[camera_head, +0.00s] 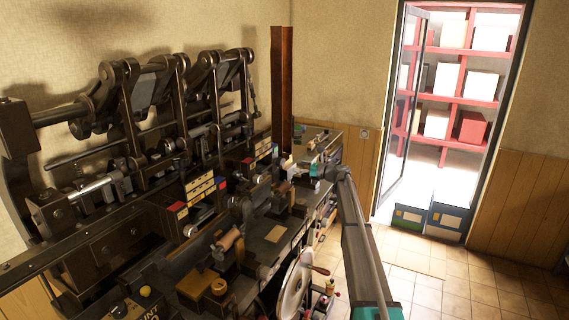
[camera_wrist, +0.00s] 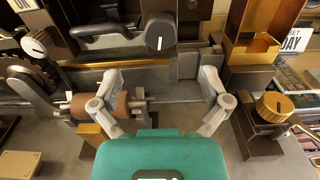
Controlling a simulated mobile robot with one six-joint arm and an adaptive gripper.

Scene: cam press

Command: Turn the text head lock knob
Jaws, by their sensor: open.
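I cannot tell from a label which knob is the text head lock knob. In the wrist view a dark knob (camera_wrist: 160,35) with a white mark is straight ahead, beyond and between my fingertips. In the head view my gripper (camera_head: 318,171) is at the far end of the press bench, small and partly hidden.
A brown roller (camera_wrist: 108,106) on a metal shaft lies close by my left finger. A toothed wheel (camera_wrist: 30,78) is at the left and an open brass box (camera_wrist: 252,45) at the upper right. The press (camera_head: 130,230) lines the left wall; the tiled floor (camera_head: 470,285) at right is clear.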

